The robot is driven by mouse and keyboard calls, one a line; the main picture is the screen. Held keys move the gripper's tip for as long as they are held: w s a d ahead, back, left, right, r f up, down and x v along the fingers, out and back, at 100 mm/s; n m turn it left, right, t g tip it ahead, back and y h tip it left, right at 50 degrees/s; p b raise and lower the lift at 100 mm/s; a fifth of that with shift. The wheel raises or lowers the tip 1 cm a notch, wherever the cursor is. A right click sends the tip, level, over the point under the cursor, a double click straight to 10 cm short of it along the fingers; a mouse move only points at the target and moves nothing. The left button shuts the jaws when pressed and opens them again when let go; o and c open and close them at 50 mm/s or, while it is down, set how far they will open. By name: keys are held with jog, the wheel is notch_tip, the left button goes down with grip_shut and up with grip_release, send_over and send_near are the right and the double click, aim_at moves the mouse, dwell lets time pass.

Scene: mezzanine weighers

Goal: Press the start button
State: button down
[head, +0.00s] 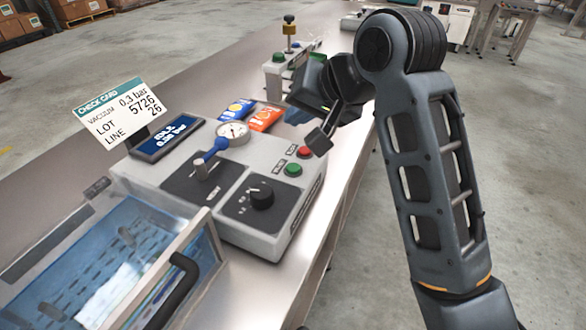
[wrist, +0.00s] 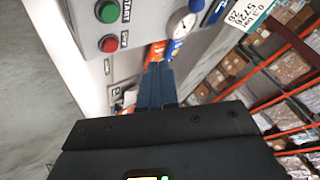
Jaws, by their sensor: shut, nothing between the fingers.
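The green start button (head: 293,169) sits on the front right of the grey machine's top, with the red stop button (head: 304,152) just behind it. In the wrist view the green button (wrist: 107,11) is at the upper left, with the red button (wrist: 108,44) below it. My gripper (head: 318,143) is shut and empty. Its tips appear close to the red button in the head view; whether they touch anything cannot be told. In the wrist view the dark fingers (wrist: 155,85) lie right of and below both buttons.
A check card (head: 122,112) stands behind. A clear-lidded chamber (head: 120,240) is at front left. Open floor lies right of the bench.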

jog(key=b, duration=0.6)
send_over(297, 169)
notch_tip(297, 169, down, 6)
jog(key=shift+r, duration=0.1)
jog(key=shift+f, duration=1)
jog(key=shift+f, duration=0.15)
dwell(0.7)
jog(key=shift+f, duration=0.3)
jog(key=shift+f, duration=0.45)
dwell(0.7)
jog(key=shift+r+p, duration=0.15)
jog(key=shift+p, duration=0.2)
jog(key=shift+r+p, duration=0.75)
jog(key=shift+p, duration=0.2)
notch_tip(297, 169, up, 5)
jog(key=p, duration=0.5)
